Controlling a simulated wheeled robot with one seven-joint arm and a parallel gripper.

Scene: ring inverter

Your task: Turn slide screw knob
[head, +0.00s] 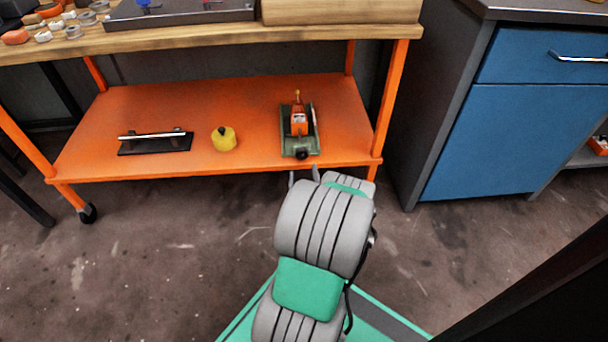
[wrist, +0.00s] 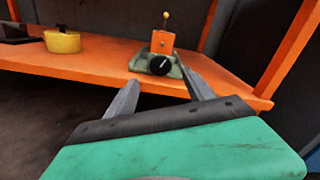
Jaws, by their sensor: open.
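The slide screw device has a green base (head: 300,143) and an orange block (head: 299,122) with a small upright lever, and stands on the orange lower shelf. Its black round knob (head: 302,154) faces the shelf's front edge. In the wrist view the knob (wrist: 160,65) shows with a pale line across its face. My gripper (wrist: 162,85) is open, its two grey fingers apart and empty, pointing toward the knob from in front of the shelf. The left finger points just left of the knob and the right finger just right of it. The fingers look short of touching it.
The orange shelf (head: 85,165) also bears a yellow round weight-like object (head: 224,138) and a black plate with a silver bar (head: 155,142). An orange cart leg (head: 389,100) stands right of the device. The wooden tabletop (head: 215,36) overhangs above. A blue cabinet (head: 510,130) stands right.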

